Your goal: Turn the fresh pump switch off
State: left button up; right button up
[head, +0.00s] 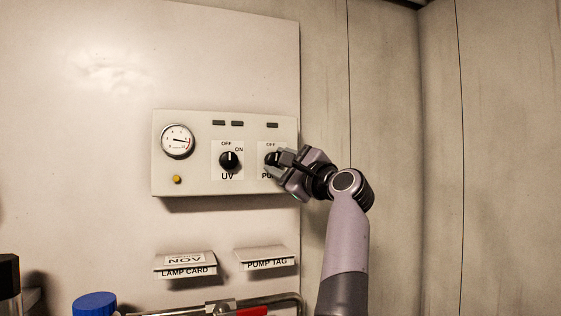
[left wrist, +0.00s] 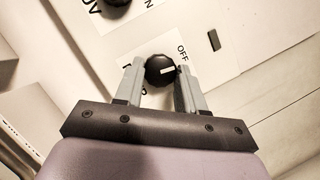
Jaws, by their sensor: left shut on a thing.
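The pump switch is a round black knob (head: 271,158) at the right end of the white control panel (head: 205,187). Its label is partly hidden in the head view, with "PU" showing. My left gripper (head: 277,161) is at this knob, shut on it. In the left wrist view the knob (left wrist: 158,75) sits between the two grey fingers. Its white mark points right, somewhat clockwise of the word OFF (left wrist: 182,50). The ON word is hidden there. My right gripper is not in view.
A UV knob (head: 229,161) sits left of the pump knob. A round gauge (head: 177,141) and a yellow button (head: 177,179) are further left. Lamp card (head: 185,271) and pump tag (head: 267,265) holders are below. A blue cap (head: 95,303) and red-handled pipe (head: 252,312) are lower.

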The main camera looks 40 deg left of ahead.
pick_arm(q)
jog(key=shift+r+n, duration=0.15)
jog(key=shift+n, duration=0.45)
jog(key=shift+n+g+p, duration=0.35)
jog(key=shift+n+g, duration=0.05)
jog(key=o, duration=1.1)
jog(key=shift+c, duration=0.2)
jog(key=w+b+v, duration=0.1)
jog(key=v, duration=0.6)
jog(key=shift+s+b, duration=0.3)
jog(key=shift+s, duration=0.2)
